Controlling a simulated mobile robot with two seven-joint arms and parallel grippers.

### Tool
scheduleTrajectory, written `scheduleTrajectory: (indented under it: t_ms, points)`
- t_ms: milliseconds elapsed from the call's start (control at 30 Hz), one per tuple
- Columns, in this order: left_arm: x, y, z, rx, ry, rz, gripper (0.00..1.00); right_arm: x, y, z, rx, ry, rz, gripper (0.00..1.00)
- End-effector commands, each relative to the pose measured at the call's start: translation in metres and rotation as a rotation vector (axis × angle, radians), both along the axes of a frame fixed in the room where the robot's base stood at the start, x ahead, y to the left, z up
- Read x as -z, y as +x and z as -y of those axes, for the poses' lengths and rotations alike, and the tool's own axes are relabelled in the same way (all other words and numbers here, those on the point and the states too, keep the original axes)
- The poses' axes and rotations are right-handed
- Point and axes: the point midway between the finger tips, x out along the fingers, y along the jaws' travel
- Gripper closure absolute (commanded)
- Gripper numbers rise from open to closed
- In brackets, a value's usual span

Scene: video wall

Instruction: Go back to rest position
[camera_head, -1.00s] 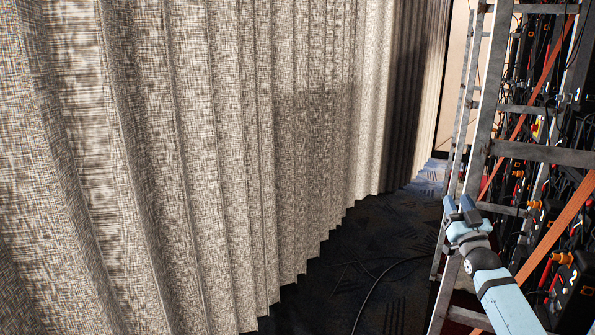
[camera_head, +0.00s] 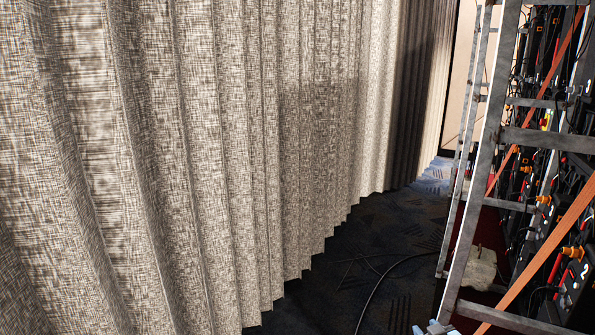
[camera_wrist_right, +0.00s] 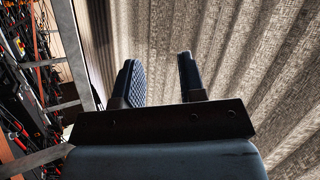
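My right gripper (camera_wrist_right: 157,72) shows in the right wrist view with its two dark, ridged fingers apart. Nothing is between them. In the head view only a small pale blue-grey bit of my right gripper (camera_head: 433,328) shows at the bottom edge, near the foot of the metal frame. My left gripper is not in view.
A pleated beige curtain (camera_head: 230,150) fills the left and middle. A grey metal ladder-like frame (camera_head: 478,190) stands at the right, with cabled black equipment (camera_head: 560,240) behind it. A black cable (camera_head: 375,290) lies on the dark patterned carpet (camera_head: 340,285).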

Motion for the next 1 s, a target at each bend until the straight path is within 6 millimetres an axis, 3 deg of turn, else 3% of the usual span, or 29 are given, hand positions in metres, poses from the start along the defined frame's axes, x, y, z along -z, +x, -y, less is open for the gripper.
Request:
scheduleTrajectory:
  t_ms: [33,200,300,500,733,800,1000]
  points:
    - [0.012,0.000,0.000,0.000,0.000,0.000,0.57,0.031,-0.032,-0.019,-0.023,0.021,-0.028,0.63]
    - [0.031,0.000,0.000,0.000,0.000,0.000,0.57,0.083,-0.133,-0.071,-0.083,0.096,-0.104,0.63]
    - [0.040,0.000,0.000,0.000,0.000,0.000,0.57,0.098,-0.185,-0.094,-0.105,0.141,-0.140,0.63]
    - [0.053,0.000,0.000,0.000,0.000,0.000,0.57,0.109,-0.259,-0.123,-0.124,0.214,-0.195,0.63]
    - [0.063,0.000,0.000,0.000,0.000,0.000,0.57,0.106,-0.321,-0.142,-0.126,0.282,-0.242,0.63]
    - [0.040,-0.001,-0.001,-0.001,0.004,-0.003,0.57,0.083,-0.315,-0.140,-0.125,0.273,-0.238,0.63]
    - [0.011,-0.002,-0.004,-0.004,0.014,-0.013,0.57,0.055,-0.317,-0.137,-0.120,0.263,-0.249,0.63]
